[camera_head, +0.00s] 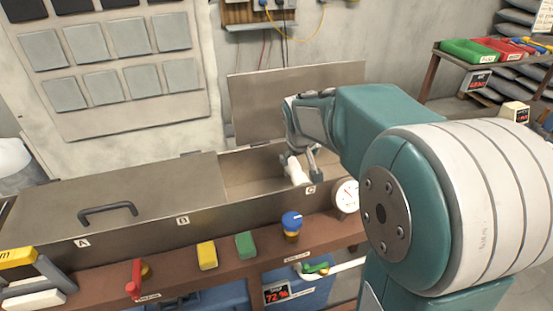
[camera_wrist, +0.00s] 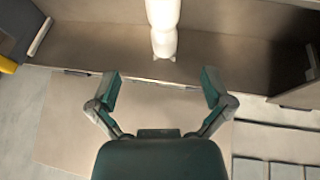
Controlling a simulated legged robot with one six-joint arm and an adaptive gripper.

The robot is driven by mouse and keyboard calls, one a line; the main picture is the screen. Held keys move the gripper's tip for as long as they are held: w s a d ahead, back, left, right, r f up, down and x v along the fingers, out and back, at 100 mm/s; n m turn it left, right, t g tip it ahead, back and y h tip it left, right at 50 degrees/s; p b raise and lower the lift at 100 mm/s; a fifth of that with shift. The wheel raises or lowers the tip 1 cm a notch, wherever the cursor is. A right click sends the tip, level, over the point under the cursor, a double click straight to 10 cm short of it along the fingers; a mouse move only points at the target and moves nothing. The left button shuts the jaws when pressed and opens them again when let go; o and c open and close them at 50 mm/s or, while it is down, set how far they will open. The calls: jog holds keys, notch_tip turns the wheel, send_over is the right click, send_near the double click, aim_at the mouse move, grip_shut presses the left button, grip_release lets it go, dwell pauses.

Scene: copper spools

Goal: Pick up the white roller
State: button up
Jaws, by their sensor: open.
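The white roller (camera_head: 294,171) is in the open compartment by label C of the long metal box. In the wrist view the white roller (camera_wrist: 163,28) shows at the top, ahead of and between my fingers. My gripper (camera_head: 303,170) is over that compartment, close to the roller, and partly covers it in the head view. In the wrist view my gripper (camera_wrist: 163,92) has its fingers spread wide with nothing between the tips. The roller's lower end in the head view is near the front wall; contact with the fingers cannot be told.
The metal box (camera_head: 150,202) has a closed lid with a handle (camera_head: 108,212) at left and a raised lid (camera_head: 270,95) behind my gripper. A round gauge (camera_head: 346,194), a blue knob (camera_head: 291,221) and a red lever (camera_head: 134,280) line the front ledge. Coloured bins (camera_head: 470,52) stand at right.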

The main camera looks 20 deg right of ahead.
aim_at(296, 171)
jog(key=shift+w+a+f, duration=0.15)
jog(key=shift+w, duration=0.25)
jog(key=shift+w+a+f, duration=0.1)
jog(key=shift+w+f, duration=0.05)
jog(key=shift+w, duration=0.2)
jog(key=x, duration=0.2)
jog(key=d+x, duration=0.1)
jog(key=x, duration=0.2)
jog(key=shift+d+f, duration=0.15)
jog(key=shift+f, duration=0.1)
jog(key=f, duration=0.1)
jog(key=w+f, duration=0.1)
jog(key=f, duration=0.1)
jog(key=a+f, duration=0.1)
jog(key=shift+w+f, duration=0.25)
jog(key=shift+f, duration=0.1)
jog(key=shift+w+d+f, duration=0.1)
jog(key=shift+d+f, duration=0.05)
jog(key=shift+f, duration=0.1)
jog(key=shift+d, duration=0.45)
jog(key=c, duration=1.2)
jog(key=shift+a, duration=0.3)
grip_shut()
